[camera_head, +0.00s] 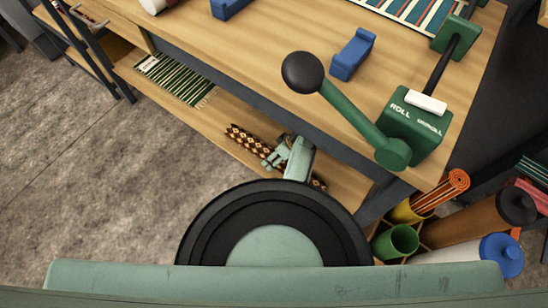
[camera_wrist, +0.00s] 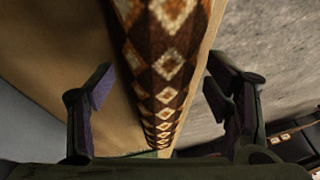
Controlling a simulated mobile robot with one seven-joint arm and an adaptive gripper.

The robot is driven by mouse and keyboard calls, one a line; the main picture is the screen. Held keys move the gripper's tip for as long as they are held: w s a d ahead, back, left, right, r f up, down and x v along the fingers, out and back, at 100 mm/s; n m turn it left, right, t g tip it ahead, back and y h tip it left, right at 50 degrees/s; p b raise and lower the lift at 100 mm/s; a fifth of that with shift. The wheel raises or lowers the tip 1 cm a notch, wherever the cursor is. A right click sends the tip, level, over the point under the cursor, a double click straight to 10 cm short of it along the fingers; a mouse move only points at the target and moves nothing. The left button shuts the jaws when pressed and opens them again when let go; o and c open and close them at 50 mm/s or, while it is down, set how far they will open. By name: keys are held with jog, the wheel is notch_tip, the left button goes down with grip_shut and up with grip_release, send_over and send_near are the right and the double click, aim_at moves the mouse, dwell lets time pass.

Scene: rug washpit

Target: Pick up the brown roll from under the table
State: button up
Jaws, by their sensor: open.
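The brown roll (camera_head: 248,141), patterned with cream and orange diamonds, lies on the wooden lower shelf (camera_head: 205,118) under the table (camera_head: 240,50). My gripper (camera_head: 275,158) is over the roll, and my arm hides part of it. In the wrist view the roll (camera_wrist: 163,60) runs lengthwise between my two open fingers (camera_wrist: 163,92). A gap shows on each side, and neither finger visibly touches it. I cannot tell whether the fingertips reach down past its sides.
A green striped rug (camera_head: 175,78) lies on the same shelf, to the left. A green lever (camera_head: 365,125) with a black knob and blue blocks (camera_head: 352,54) are on the tabletop. Several coloured rolls and tubes (camera_head: 397,242) stand at the right. The floor (camera_head: 90,170) at left is clear.

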jog(key=shift+a+f, duration=0.1)
jog(key=shift+f, duration=0.05)
jog(key=c, duration=1.7)
